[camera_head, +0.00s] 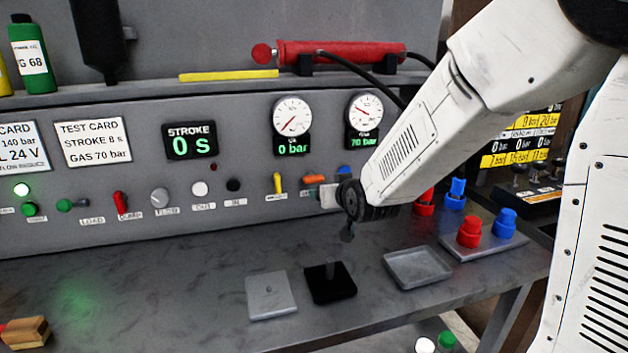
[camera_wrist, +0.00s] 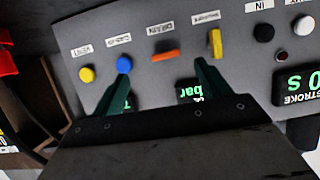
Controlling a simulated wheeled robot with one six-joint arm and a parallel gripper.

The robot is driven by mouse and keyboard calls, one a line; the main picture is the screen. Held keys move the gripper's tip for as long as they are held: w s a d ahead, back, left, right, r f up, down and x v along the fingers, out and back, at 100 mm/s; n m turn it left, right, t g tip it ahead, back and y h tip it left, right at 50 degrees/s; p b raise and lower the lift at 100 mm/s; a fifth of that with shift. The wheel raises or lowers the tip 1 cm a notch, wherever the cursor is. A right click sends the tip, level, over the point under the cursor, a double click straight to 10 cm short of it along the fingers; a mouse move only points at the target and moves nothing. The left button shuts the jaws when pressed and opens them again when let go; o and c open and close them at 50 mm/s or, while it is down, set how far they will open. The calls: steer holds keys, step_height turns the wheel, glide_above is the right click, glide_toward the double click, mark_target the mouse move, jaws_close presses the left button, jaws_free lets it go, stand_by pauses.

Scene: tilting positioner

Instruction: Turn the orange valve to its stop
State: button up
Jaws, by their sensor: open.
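The orange valve (camera_head: 314,179) is a short bar handle on the grey panel below the gauges, lying roughly level. It also shows in the wrist view (camera_wrist: 166,54), where the panel appears upside down and its label seems to read DRAIN. My gripper (camera_wrist: 163,69) is open, its two dark green fingers pointing at the panel. The orange handle lies between the fingertips in the picture, with nothing held. The fingers look apart from the handle, but the exact depth gap cannot be told. In the head view my wrist is just right of the valve and the fingers are mostly hidden.
A yellow handle (camera_wrist: 216,43) stands upright beside the orange one, near one finger. A blue knob (camera_wrist: 124,64) is close to the other finger. Two gauges (camera_head: 291,115) sit above. The bench below holds a black block (camera_head: 330,290) and a grey tray (camera_head: 418,282).

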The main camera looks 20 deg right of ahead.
mark_target(315, 181)
steer(key=w+f+t, duration=0.1)
steer(key=w, duration=0.3)
steer(key=w+f+t, duration=0.1)
steer(key=w+t, duration=0.1)
steer(key=w, duration=0.3)
steer(key=w+a+t, duration=0.1)
steer(key=w, duration=0.3)
steer(key=shift+w+f+t, duration=0.3)
steer(key=shift+f, duration=0.1)
steer(key=c, duration=1)
